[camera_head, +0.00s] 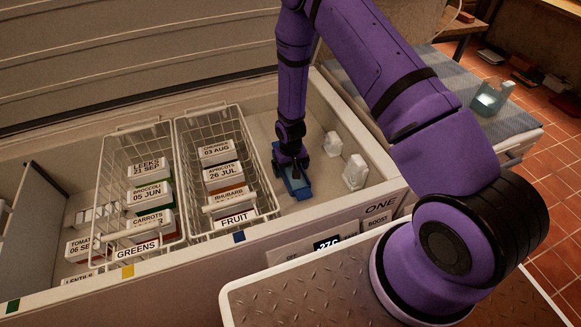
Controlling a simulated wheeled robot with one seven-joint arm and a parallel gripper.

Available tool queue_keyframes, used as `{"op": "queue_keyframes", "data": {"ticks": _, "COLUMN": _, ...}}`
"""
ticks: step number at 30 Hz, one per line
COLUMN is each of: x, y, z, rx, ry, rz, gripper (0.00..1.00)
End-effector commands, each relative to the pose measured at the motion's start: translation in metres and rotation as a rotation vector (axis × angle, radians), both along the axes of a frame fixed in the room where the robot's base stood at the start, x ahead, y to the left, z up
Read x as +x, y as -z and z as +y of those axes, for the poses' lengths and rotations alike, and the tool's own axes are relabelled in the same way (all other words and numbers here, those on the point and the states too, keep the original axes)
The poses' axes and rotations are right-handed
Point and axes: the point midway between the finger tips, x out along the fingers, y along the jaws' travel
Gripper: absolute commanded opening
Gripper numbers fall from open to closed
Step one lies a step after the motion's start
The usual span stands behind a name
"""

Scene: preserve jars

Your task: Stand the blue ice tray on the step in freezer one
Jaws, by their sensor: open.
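The blue ice tray (298,187) is at the right end of the chest freezer marked ONE (381,206), on the pale raised surface to the right of the baskets. My gripper (292,164) is directly above the tray, pointing down, with its fingers close to or at the tray's far part. The jaws are open, and the fingers cover some of the tray. I cannot tell whether the fingers touch it.
Two white wire baskets stand left of the tray, labelled GREENS (136,249) and FRUIT (237,218), holding labelled boxes. White containers (355,171) stand right of the tray near the freezer wall. A blue-grey cloth-covered table (450,75) is beyond.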

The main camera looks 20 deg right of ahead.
Motion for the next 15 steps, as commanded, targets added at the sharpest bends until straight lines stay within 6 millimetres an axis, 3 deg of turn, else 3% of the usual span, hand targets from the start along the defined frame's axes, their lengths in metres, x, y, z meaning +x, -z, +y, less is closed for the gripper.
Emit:
{"op": "queue_keyframes", "data": {"ticks": 7, "x": 0.001, "y": -0.016, "z": 0.0, "rx": 0.0, "ry": 0.0, "rz": -0.002, "gripper": 1.0}}
{"op": "queue_keyframes", "data": {"ticks": 15, "x": 0.001, "y": -0.063, "z": 0.0, "rx": 0.001, "ry": 0.001, "rz": -0.004, "gripper": 1.0}}
